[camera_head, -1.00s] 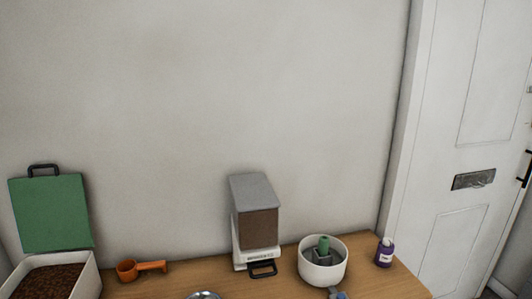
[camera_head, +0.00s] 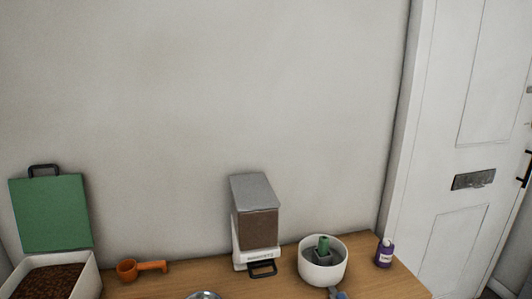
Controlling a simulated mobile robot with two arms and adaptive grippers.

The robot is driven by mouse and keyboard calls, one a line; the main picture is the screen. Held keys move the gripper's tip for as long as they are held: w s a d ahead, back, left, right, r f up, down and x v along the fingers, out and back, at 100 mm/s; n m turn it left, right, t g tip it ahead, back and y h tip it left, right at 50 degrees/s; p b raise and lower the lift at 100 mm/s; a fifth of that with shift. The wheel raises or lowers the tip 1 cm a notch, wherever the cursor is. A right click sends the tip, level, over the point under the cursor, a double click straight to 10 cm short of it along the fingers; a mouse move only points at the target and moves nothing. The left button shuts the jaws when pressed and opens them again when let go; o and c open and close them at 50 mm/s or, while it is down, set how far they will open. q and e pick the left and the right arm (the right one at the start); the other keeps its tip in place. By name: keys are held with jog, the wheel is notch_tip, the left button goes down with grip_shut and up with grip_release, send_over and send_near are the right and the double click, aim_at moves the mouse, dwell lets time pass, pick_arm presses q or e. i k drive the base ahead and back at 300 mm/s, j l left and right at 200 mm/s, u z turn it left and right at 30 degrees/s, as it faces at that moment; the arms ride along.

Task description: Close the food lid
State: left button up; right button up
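The food container (camera_head: 88,284) is a white box at the lower left, filled with brown kibble (camera_head: 48,284). Its green lid (camera_head: 50,213) stands open and upright at the back of the box, close to the wall. A dark handle (camera_head: 44,170) sits on the lid's top edge. The bottom of the container is cut off by the picture's edge. Neither of my grippers shows in the head view.
An orange scoop (camera_head: 128,271) lies right of the container on the wooden counter (camera_head: 190,278). A grey-topped dispenser (camera_head: 257,225), a white bowl-like fountain (camera_head: 322,270), a purple bottle (camera_head: 384,253) and a partly cut-off metal bowl (camera_head: 204,295) stand further right. A wall rises behind.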

aim_at(52, 214)
jog(key=u, duration=1.35)
